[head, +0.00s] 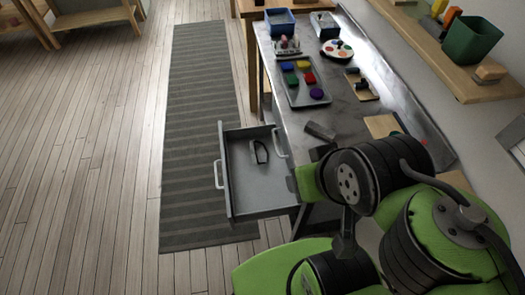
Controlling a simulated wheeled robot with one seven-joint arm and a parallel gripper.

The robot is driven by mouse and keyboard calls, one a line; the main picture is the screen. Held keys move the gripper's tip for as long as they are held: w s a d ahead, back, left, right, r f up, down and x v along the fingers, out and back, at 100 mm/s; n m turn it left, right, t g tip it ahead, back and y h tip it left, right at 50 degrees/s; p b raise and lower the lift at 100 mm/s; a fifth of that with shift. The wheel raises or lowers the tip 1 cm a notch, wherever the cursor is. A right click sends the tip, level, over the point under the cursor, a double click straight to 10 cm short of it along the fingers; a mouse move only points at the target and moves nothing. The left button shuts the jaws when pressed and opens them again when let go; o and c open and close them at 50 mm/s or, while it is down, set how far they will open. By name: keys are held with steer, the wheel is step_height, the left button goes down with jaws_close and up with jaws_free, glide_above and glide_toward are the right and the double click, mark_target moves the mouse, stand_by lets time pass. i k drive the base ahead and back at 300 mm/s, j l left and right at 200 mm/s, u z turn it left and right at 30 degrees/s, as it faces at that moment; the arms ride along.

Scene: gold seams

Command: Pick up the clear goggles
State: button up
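An open grey drawer (240,187) sticks out to the left from under the metal workbench (345,110). A small dark-rimmed item (261,152) lies inside it, toward the back right. It looks like the clear goggles, but it is too small to be sure. The rest of the drawer floor looks empty. My green and black arm is folded at the lower right and covers the near end of the bench. I cannot make out my gripper.
The bench holds a tray (292,98) of coloured pieces, a paint palette (337,49), a blue bin (279,22) and a grey block (320,130). A wall shelf (440,65) with a green bin (471,41) is at right. The striped rug (195,120) and floor at left are clear.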

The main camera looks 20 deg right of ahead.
mark_target(252, 147)
steer(key=j, duration=0.4)
steer(key=i+j, duration=0.1)
steer(key=j, duration=0.3)
steer(key=i+j, duration=0.75)
steer(key=k+j+u, duration=0.05)
steer(key=j, duration=0.05)
